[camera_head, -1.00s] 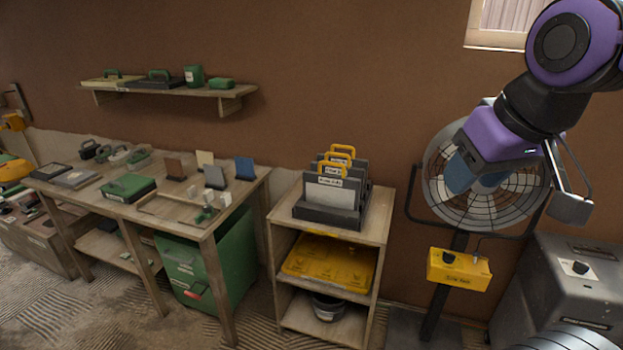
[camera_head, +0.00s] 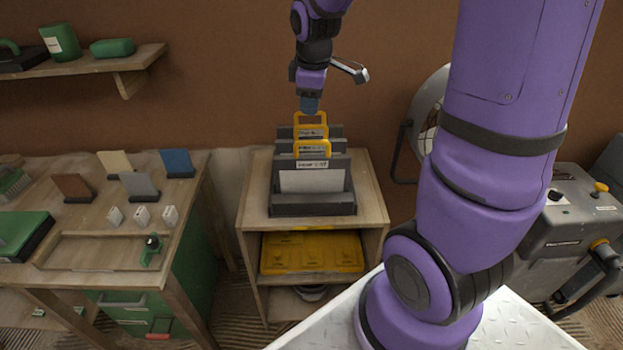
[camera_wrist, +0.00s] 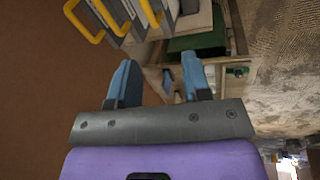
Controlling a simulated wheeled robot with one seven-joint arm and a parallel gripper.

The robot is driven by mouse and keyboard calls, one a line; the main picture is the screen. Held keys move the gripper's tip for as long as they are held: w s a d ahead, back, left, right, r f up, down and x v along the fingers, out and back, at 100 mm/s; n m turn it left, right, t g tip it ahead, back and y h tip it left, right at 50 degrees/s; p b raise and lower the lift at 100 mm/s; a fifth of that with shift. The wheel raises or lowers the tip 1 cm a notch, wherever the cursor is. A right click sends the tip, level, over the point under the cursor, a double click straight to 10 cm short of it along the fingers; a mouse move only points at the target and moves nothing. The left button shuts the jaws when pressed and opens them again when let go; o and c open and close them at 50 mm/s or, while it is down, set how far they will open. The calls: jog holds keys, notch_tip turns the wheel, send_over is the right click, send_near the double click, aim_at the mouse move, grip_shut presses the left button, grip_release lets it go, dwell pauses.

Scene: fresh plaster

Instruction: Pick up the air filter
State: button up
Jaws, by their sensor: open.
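Several grey panels with yellow handles stand upright in a dark rack (camera_head: 312,207) on a small wooden stand. They look like the filters, but their labels are too small to read, so I cannot tell which is the air filter. The front panel (camera_head: 312,181) has a pale face. A rear yellow handle (camera_head: 311,131) rises highest. My gripper (camera_head: 310,104) is just above or behind that handle in the head view. In the wrist view my gripper (camera_wrist: 158,80) has its two blue fingers apart with nothing held. The yellow handles (camera_wrist: 86,20) lie beyond the fingers at the upper left.
A workbench (camera_head: 130,265) with upright sample boards and small blocks stands left of the stand. A yellow case (camera_head: 312,252) lies on the stand's lower shelf. A wall shelf (camera_head: 135,62) is at the upper left. A fan (camera_head: 427,115) and grey machine (camera_head: 560,225) are at the right.

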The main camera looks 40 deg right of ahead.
jog(key=n, duration=0.2)
send_near(313, 143)
jog(key=shift+g, duration=0.3)
jog(key=shift+w+d+f, duration=0.2)
jog(key=shift+w+f, duration=0.25)
jog(key=shift+f, duration=1.25)
jog(key=shift+w+d+f, duration=0.2)
jog(key=shift+w+f, duration=0.2)
jog(key=shift+f, duration=1.3)
jog(key=shift+w+d+f, duration=0.25)
jog(key=shift+w+f, duration=0.2)
jog(key=shift+f, duration=1.2)
jog(key=shift+c, duration=0.3)
grip_shut()
